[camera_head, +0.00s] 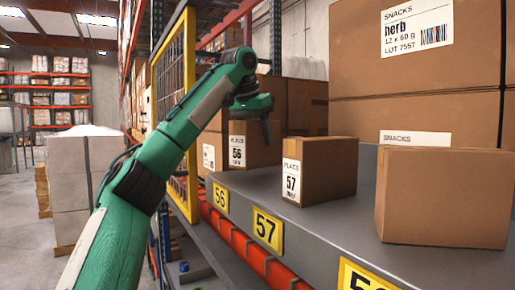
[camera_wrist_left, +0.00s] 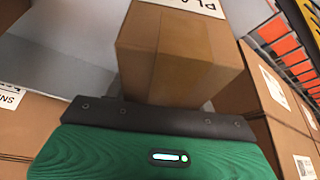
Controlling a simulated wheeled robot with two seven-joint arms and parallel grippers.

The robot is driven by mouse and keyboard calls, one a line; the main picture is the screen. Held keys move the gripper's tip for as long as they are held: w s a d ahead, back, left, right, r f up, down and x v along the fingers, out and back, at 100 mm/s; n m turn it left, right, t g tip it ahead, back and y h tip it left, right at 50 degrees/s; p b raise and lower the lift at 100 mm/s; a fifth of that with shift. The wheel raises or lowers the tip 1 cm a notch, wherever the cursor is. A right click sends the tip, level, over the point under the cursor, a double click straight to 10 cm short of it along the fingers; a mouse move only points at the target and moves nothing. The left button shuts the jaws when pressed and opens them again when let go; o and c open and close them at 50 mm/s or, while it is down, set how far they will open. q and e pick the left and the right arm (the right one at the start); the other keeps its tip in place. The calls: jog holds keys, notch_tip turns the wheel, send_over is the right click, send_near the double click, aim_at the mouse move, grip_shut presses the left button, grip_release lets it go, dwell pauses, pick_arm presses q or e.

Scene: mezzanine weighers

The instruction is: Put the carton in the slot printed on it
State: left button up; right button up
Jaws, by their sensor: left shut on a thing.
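My left gripper (camera_head: 266,132) is shut on a brown carton (camera_head: 240,152) whose white label reads 56. In the left wrist view the held carton (camera_wrist_left: 180,55) sits against the dark jaw edge, with part of its label at the top. In the head view the carton is at the shelf behind the yellow 56 tag (camera_head: 221,198). I cannot tell whether its base touches the shelf. The grey shelf (camera_head: 330,222) also carries a yellow 57 tag (camera_head: 267,230). My right gripper is not in view.
A carton labelled 57 (camera_head: 325,170) stands behind the 57 tag. A plain-faced carton (camera_head: 445,200) stands to its right. Large snack cartons (camera_head: 420,75) are stacked behind. A yellow mesh guard (camera_head: 189,100) rises left of the shelf. Bare shelf shows between the two front cartons.

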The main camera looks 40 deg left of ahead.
aim_at(256, 147)
pick_arm(q)
jog(key=shift+s+d+f, duration=0.1)
jog(key=shift+s+f, duration=0.05)
jog(key=shift+f, duration=0.35)
jog(key=shift+s+f, duration=0.15)
jog(key=shift+f, duration=0.3)
jog(key=shift+a+f, duration=0.2)
jog(key=shift+f, duration=0.45)
jog(key=shift+d+f, duration=0.15)
jog(key=o, duration=1.3)
jog(key=shift+v, duration=6.2)
jog(key=shift+f, duration=0.15)
